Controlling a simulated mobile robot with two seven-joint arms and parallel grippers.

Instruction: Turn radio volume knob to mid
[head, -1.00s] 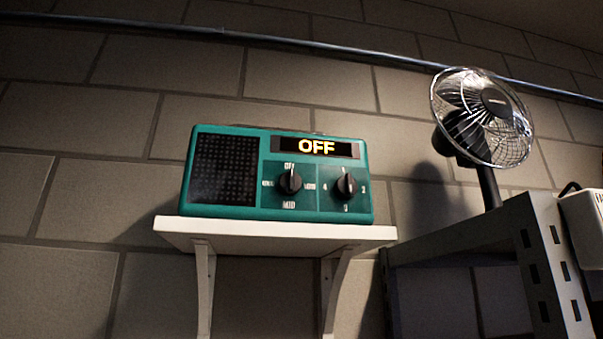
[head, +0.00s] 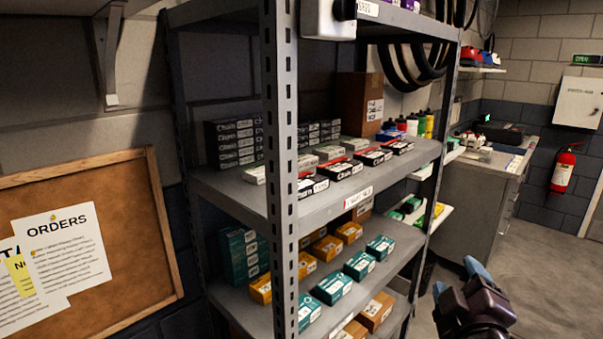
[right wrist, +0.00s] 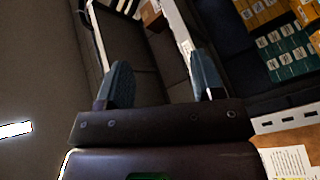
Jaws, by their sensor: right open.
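The radio and its volume knob are outside both current views. My left gripper is not in view.
A grey metal rack (head: 278,190) with several small boxes fills the middle. A cork board (head: 150,215) with papers hangs at left. A workbench (head: 480,190), fire extinguisher (head: 563,170) and white wall cabinet (head: 580,102) stand farther right. Floor (head: 540,270) is clear at right.

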